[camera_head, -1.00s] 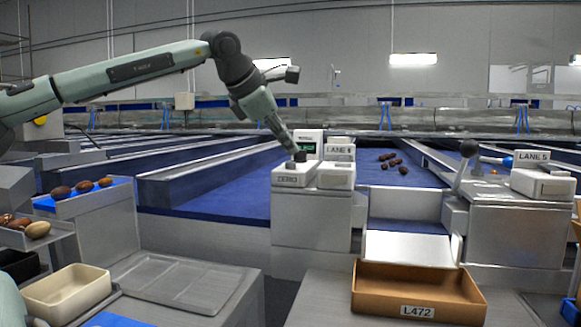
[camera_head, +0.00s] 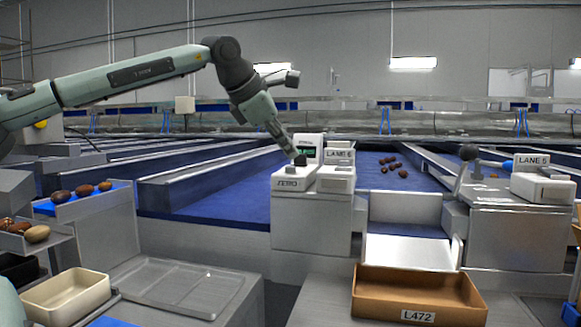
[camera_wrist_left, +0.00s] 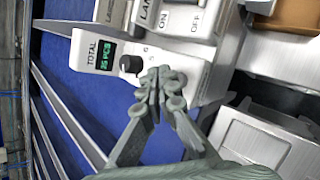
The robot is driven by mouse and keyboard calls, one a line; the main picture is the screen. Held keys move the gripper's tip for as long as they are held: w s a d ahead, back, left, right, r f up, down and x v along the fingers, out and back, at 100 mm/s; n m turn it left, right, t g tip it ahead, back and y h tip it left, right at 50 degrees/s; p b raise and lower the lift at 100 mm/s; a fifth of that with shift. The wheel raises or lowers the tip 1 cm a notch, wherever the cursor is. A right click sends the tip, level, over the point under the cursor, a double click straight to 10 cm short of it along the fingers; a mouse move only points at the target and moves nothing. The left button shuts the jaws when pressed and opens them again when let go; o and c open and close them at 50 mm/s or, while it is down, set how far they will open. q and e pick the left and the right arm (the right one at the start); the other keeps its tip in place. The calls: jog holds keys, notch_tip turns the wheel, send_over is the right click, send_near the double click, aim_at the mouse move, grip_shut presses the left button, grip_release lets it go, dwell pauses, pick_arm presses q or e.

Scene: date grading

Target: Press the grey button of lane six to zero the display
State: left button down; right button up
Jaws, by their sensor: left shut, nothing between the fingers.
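The lane six control box (camera_head: 292,178) stands at the near end of the blue belt, marked ZERO on its front. A dark round button (camera_head: 301,161) is on its top, beside a display (camera_head: 307,150) with green digits. The wrist view shows the button (camera_wrist_left: 130,64) and the display (camera_wrist_left: 106,55), marked TOTAL, its digits too blurred to read surely. My left gripper (camera_head: 292,154) is shut and empty, pointing down at the button. In the wrist view its fingertips (camera_wrist_left: 158,80) are right beside the button; I cannot tell whether they touch. My right gripper is not in view.
A LANE 6 sign (camera_head: 339,155) and an ON/OFF switch box (camera_wrist_left: 181,18) stand close beside the control box. A lever with a dark knob (camera_head: 468,152) is further right. A brown box (camera_head: 419,283) labelled L472 is in front. Several dates lie on the belt.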

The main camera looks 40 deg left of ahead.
pick_arm(q)
jog(key=shift+f, duration=0.1)
dwell(0.3)
jog(key=shift+f+b, duration=0.3)
dwell(0.4)
jog(key=shift+f+b, duration=0.4)
jog(key=shift+f, duration=0.15)
dwell(0.5)
jog(key=shift+r+p, duration=0.85)
jog(key=shift+r, duration=0.05)
